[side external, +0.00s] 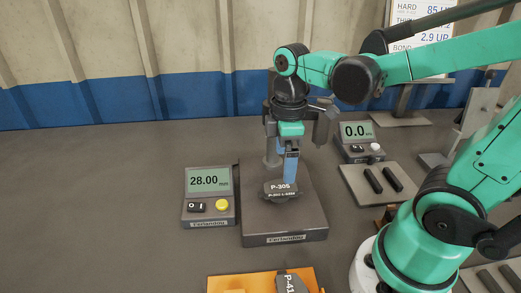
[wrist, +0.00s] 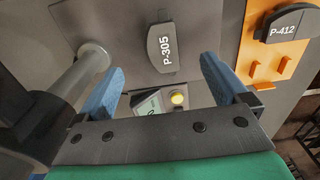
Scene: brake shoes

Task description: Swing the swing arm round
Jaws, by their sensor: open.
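The measuring stand has a grey base plate (side external: 256,212) and an upright column (side external: 271,150). A dark grey arm with a cylinder (side external: 325,127), which looks like the swing arm, juts out at the right of the column top, partly hidden behind my gripper. A dark part at the left edge of the wrist view (wrist: 18,110), close to my gripper, may belong to it. My gripper (side external: 288,172) is open and empty, pointing down with blue fingers above the brake shoe P-305 (side external: 282,191). The shoe lies on the base plate, beyond the fingertips (wrist: 162,68) in the wrist view (wrist: 160,48).
A readout box (side external: 208,183) showing 28.00 with a yellow button stands left of the base. An orange tray (side external: 222,284) carries shoe P-412 (side external: 291,282) in front. Behind right are a 0.0 readout (side external: 355,131) and a plate with dark bars (side external: 365,197). The left bench is clear.

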